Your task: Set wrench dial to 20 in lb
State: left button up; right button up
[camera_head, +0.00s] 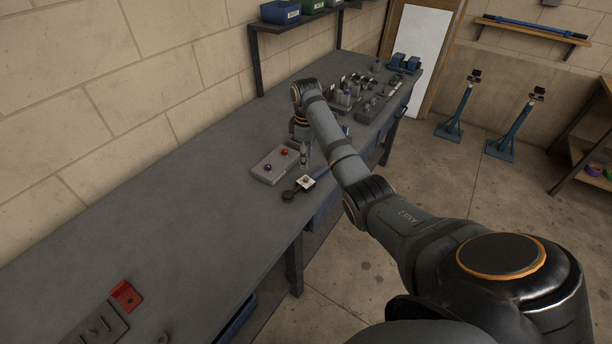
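My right arm reaches in from the lower right over the workbench (190,225). No dial numbers are readable. The fingers are too small to show whether they are open, or whether they touch anything. My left gripper is out of view.
Several metal parts (345,92) and a grey tray stand farther along the bench. A red block (126,296) and a dark plate (97,333) lie at the near left. The middle-left bench top is clear. A shelf with bins (281,12) hangs over the back.

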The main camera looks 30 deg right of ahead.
aim_at(306, 178)
notch_tip(306, 178, down, 8)
jog(key=shift+f+p, duration=0.25)
jog(key=shift+p, duration=0.2)
grip_shut()
